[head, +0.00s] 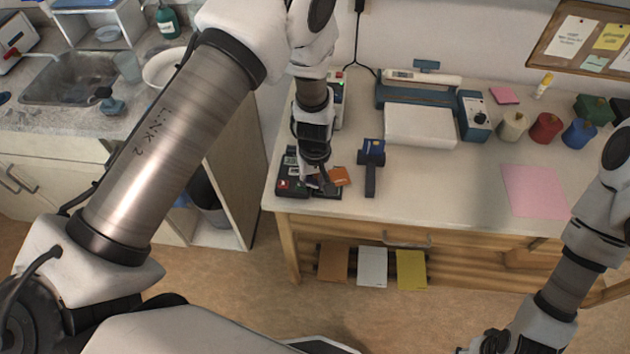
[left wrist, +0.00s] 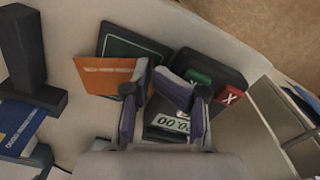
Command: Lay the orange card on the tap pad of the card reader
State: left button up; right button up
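The orange card (head: 341,176) is beside my left gripper (head: 318,182), near the table's front left corner. In the left wrist view the orange card (left wrist: 105,77) overlaps part of the dark tap pad (left wrist: 128,45); I cannot tell if it lies fully flat. The left fingers (left wrist: 158,95) stand apart, with the card's near edge by the left finger. The card reader (head: 290,180), with a green key, a red X key and a lit display, is right of the pad in the left wrist view (left wrist: 222,72). My right gripper (head: 492,345) is cut off at the bottom edge.
A dark stand (head: 371,170) with a blue card (head: 375,147) stands just right of the reader. A white and teal device (head: 420,123), a pink sheet (head: 535,190) and several spools lie farther right. The table's middle front is clear.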

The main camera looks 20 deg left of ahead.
pick_arm(q)
notch_tip(320, 180, up, 8)
dwell(0.5)
dwell(0.4)
